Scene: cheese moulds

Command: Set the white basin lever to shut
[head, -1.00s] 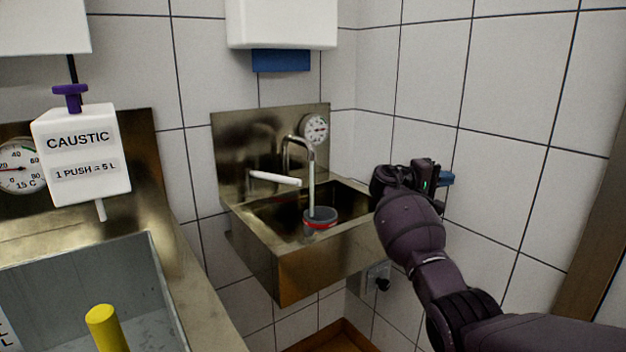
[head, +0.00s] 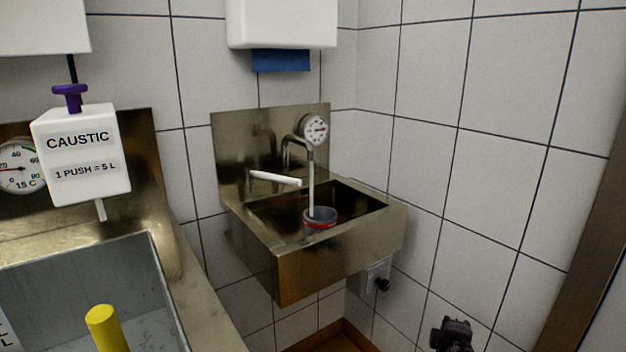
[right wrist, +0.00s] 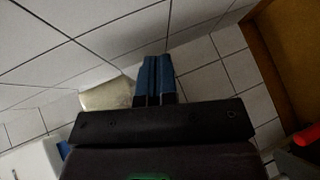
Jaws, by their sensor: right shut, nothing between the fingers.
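The white lever (head: 275,178) sticks out beside the tap over the steel basin (head: 330,258), lying nearly level and pointing to the right. The tap spout (head: 296,140) curves down, and a pale vertical column, apparently running water, drops from it into a dark grey cup with a red band (head: 320,219) in the basin. My right gripper shows in the right wrist view, its two blue fingers (right wrist: 154,78) together and empty. In the head view only a dark part of my right arm shows at the bottom right, well away from the lever. My left gripper is not in view.
A white dispenser (head: 282,22) with blue paper hangs above. At left are a caustic dispenser (head: 82,155) and a larger sink with a yellow post (head: 106,328). Tiled walls close the corner; space right of the basin is clear.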

